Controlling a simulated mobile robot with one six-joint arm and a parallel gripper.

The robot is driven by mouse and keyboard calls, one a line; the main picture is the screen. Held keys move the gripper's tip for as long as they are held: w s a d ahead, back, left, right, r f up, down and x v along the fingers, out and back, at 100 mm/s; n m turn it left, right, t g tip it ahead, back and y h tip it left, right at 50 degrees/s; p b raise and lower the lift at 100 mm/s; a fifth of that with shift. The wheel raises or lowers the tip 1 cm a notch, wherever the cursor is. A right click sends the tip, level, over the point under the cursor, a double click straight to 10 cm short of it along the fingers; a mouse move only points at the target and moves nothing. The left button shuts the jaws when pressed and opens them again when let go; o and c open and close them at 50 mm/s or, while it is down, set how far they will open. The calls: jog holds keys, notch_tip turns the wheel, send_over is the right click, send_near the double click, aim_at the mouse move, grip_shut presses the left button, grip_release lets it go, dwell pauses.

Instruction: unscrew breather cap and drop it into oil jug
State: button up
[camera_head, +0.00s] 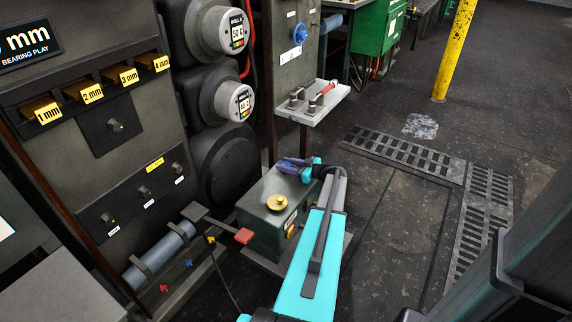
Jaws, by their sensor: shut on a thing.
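A dark green box-shaped housing (262,232) stands low at the centre on a grey base. A round brass cap-like disc (277,202) sits on its top; I cannot tell if this is the breather cap. My gripper (288,164), with dark purple fingers, is at the far edge of the housing's top, behind and slightly right of the brass disc and apart from it. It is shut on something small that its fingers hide. I cannot make out an oil jug.
A small shelf (335,101) with metal parts and a red item juts out behind my gripper. A red-ended lever (243,236) stands left of the housing. Floor at right is open, with drain grates (405,155).

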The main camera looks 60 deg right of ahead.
jog(key=shift+f+n+y+p, duration=0.1)
jog(key=shift+n+y+p, duration=0.8)
jog(key=shift+y+p, duration=0.45)
jog(key=shift+n+g+y+p, duration=0.5)
jog(key=shift+n+y+p, duration=0.5)
jog(key=shift+p, duration=0.25)
jog(key=shift+y, duration=0.35)
jog(key=shift+a+f+n+g+y+b, duration=0.1)
jog(key=shift+n+g+y+b, duration=0.4)
jog(key=shift+b, duration=1.75)
jog(key=shift+n+g+y+b, duration=0.3)
jog(key=shift+n+y+b, duration=0.45)
jog(key=shift+b, duration=2.65)
jog(key=shift+w+y+b, duration=0.1)
jog(key=shift+y+b, duration=0.25)
jog(key=shift+b, duration=1.8)
